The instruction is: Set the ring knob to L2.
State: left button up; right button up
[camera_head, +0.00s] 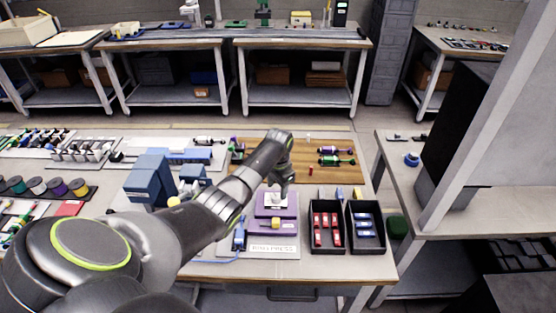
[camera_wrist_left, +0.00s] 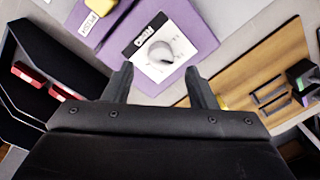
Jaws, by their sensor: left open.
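The plate is on the purple ring press (camera_wrist_left: 190,22), which also shows in the head view (camera_head: 262,211). I cannot read the knob's setting. My left gripper (camera_wrist_left: 158,84) is open and empty, its two fingers pointing toward the knob and apart from it in the picture. In the head view my left gripper (camera_head: 281,188) is above the back of the press. My right gripper is not in view.
A yellow button (camera_head: 276,223) is on the press front, above a white sign (camera_head: 272,250). Black bins with red blocks (camera_head: 314,246) and blue blocks (camera_head: 379,246) stand to the right. A wooden board (camera_head: 340,173) with several tools lies behind. Blue machines (camera_head: 150,180) stand left.

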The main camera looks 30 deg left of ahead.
aim_at(278, 198)
pick_arm(q)
notch_tip(278, 198, up, 14)
jog(key=b, duration=0.1)
jog(key=shift+d+f+b, duration=0.15)
jog(key=shift+d+b, duration=0.2)
jog(key=shift+s, duration=0.1)
